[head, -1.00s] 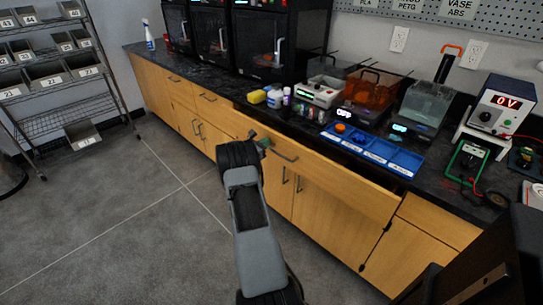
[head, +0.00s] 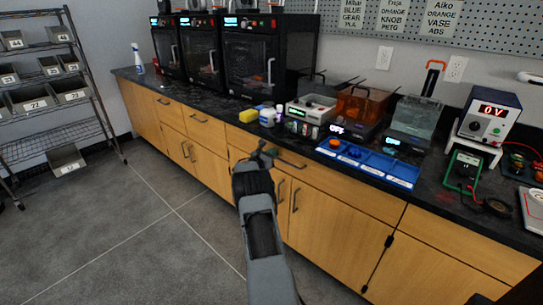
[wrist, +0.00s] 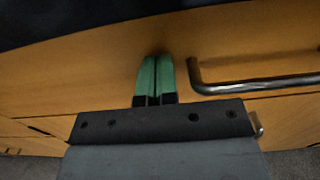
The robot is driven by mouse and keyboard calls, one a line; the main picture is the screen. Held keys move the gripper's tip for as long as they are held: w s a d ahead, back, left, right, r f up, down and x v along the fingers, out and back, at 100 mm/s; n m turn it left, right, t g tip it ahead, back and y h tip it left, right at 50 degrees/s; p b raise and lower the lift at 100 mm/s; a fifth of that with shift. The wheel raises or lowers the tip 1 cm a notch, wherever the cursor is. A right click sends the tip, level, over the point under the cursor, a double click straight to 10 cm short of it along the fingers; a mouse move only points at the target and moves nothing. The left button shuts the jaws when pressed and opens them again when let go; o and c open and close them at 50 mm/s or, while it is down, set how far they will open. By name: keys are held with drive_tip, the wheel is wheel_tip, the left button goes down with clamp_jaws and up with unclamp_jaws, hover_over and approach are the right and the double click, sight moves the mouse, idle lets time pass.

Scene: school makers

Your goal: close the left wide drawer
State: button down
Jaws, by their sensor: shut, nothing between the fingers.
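The wide drawer (head: 350,192) is the long wooden front under the counter, with a metal bar handle (head: 290,162). Its front looks flush, or nearly so, with the cabinet face; a small remaining gap is hard to tell. My gripper (head: 262,150) is shut and empty at the left part of this front, left of the handle. In the wrist view, the green fingertips (wrist: 155,75) are together against or very close to the wood front (wrist: 100,75). The handle (wrist: 250,84) is just to their right, not between the fingers.
The dark countertop (head: 215,112) overhangs the front and holds 3D printers (head: 262,55), a blue parts tray (head: 370,163) and a power supply (head: 488,118). Cabinet doors (head: 330,225) below are shut. A wire shelf (head: 62,95) stands at the left. The grey floor (head: 130,235) at left is clear.

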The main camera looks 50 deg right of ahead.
drive_tip(key=shift+s+d+r, duration=0.15)
drive_tip(key=shift+d+r, duration=0.15)
drive_tip(key=shift+r, duration=0.05)
drive_tip(key=a+p, duration=0.2)
drive_tip(key=a, duration=1.2)
drive_tip(key=shift+a+f, duration=0.3)
drive_tip(key=shift+f, duration=0.05)
drive_tip(key=shift+w, duration=0.2)
